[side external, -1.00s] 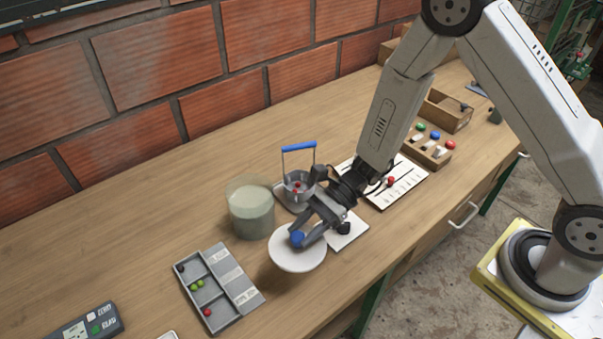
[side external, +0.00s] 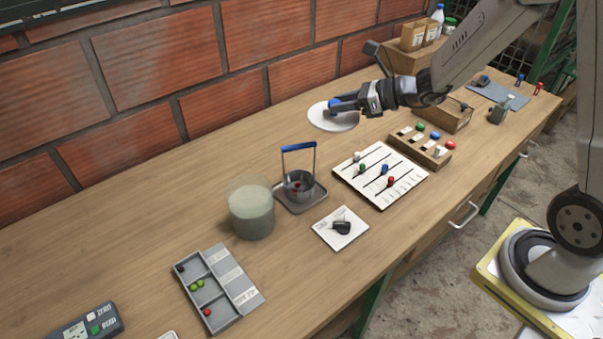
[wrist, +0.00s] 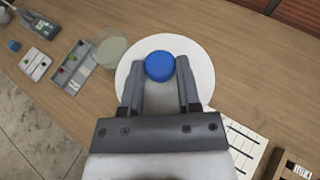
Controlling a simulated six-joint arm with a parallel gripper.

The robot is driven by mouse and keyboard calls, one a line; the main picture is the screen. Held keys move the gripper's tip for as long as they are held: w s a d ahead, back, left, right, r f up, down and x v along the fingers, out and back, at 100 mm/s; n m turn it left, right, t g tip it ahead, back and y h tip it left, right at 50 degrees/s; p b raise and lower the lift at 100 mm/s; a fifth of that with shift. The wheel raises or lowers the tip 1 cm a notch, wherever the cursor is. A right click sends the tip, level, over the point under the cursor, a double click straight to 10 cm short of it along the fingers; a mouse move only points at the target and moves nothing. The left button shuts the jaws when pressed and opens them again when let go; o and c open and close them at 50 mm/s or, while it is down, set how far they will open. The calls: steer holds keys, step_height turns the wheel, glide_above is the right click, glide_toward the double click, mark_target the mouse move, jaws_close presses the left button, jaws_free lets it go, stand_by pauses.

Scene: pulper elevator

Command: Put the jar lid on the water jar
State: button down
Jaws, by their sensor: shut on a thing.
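The jar lid (side external: 322,121) is a white disc with a blue knob; it also shows in the wrist view (wrist: 205,65). My gripper (side external: 338,106) is shut on the lid's blue knob (wrist: 159,66) and holds the lid at the back of the bench, well to the right of the jar. The water jar (side external: 251,212) is a clear jar of cloudy greenish water, standing upright left of the small basket. It also shows in the wrist view (wrist: 110,50), partly behind the lid. Its top is uncovered.
A metal basket with a blue handle (side external: 299,180) stands close beside the jar. A slider board (side external: 381,175), a button block (side external: 420,147), a white card with a black knob (side external: 340,228) and a sorting tray (side external: 215,290) lie around. The bench behind the jar is clear.

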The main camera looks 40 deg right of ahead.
steer(key=d+r+m+t+h, duration=0.2)
steer(key=d+r+m+h, duration=0.25)
steer(key=d, duration=0.25)
steer(key=s+a+f+n+g+y, duration=0.2)
steer(key=s+a+n+g+y, duration=0.15)
steer(key=a, duration=0.45)
steer(key=s+a+f+n+g+y, duration=0.1)
steer(key=s+a+n+g+y, duration=0.2)
steer(key=a, duration=0.4)
steer(key=s+a+f+n+g+y, duration=0.25)
steer(key=a+n, duration=0.25)
steer(key=a, duration=0.3)
steer(key=w+a+f, duration=0.2)
steer(key=w+f, duration=0.2)
steer(key=w, duration=0.2)
steer(key=w+a+f+t, duration=0.1)
steer(key=w+a+f, duration=0.1)
steer(key=w+f, duration=0.2)
steer(key=shift+w+f+m, duration=0.15)
steer(key=shift+w+m, duration=0.15)
steer(key=shift+w, duration=1.35)
steer(key=shift+w+f, duration=0.2)
steer(key=shift+f, duration=1.7)
